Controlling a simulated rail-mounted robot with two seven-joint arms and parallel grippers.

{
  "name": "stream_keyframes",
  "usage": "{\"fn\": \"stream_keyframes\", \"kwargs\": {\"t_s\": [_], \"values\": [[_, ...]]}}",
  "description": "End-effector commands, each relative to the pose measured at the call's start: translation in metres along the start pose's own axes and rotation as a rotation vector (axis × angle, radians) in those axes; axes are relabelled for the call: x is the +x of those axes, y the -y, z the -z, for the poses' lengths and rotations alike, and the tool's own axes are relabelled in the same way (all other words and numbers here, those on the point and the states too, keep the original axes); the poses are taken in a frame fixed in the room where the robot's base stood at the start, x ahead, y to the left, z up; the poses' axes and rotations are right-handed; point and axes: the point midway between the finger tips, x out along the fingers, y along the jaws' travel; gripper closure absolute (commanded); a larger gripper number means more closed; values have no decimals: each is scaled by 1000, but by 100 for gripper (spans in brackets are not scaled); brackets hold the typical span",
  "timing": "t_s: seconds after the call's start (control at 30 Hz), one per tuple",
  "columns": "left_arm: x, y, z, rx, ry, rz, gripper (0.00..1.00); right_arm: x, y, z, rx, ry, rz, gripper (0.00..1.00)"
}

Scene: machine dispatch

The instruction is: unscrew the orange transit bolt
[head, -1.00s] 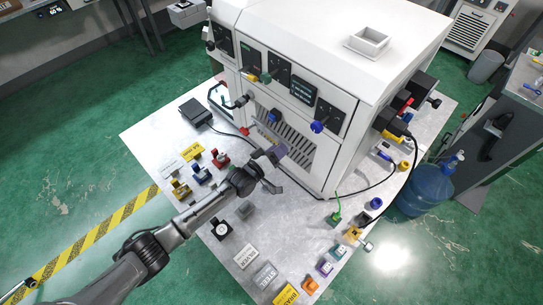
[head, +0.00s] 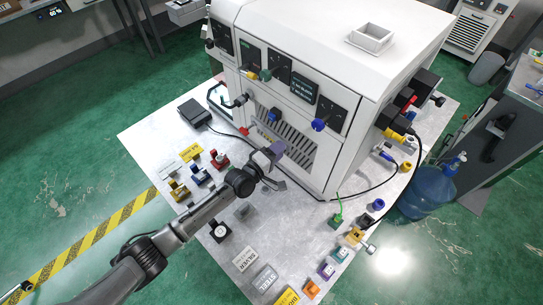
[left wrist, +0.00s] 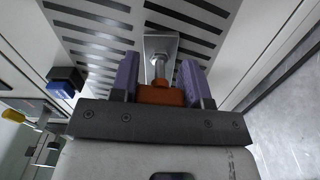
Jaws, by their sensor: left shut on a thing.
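The orange transit bolt (left wrist: 160,95) shows in the left wrist view, with an orange head and a silver shank running to a metal bracket (left wrist: 160,46) on the slotted panel. My left gripper (left wrist: 162,88) has its two purple fingers shut on the orange head, one on each side. In the head view my left gripper (head: 273,153) is at the lower front of the white machine (head: 335,75). There the bolt is hidden by the gripper. My right gripper is in neither view.
The machine stands on a grey table (head: 160,135). A black cable (head: 345,196) runs along the machine's foot. A blue water bottle (head: 428,187) stands at the right.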

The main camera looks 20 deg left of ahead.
Motion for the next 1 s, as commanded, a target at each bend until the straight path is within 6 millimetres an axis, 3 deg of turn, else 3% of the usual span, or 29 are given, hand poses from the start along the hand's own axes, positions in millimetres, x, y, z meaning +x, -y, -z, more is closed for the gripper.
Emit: {"fn": "stream_keyframes", "kwargs": {"t_s": [0.2,0.57,0.8,1.0], "values": [[0,2,0,-286,0,0,77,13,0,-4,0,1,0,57],[0,2,0,-344,-1,1,77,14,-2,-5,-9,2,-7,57],[0,2,-1,-689,-1,-1,77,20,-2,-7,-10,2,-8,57],[0,2,0,-758,0,2,77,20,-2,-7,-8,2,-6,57]]}}
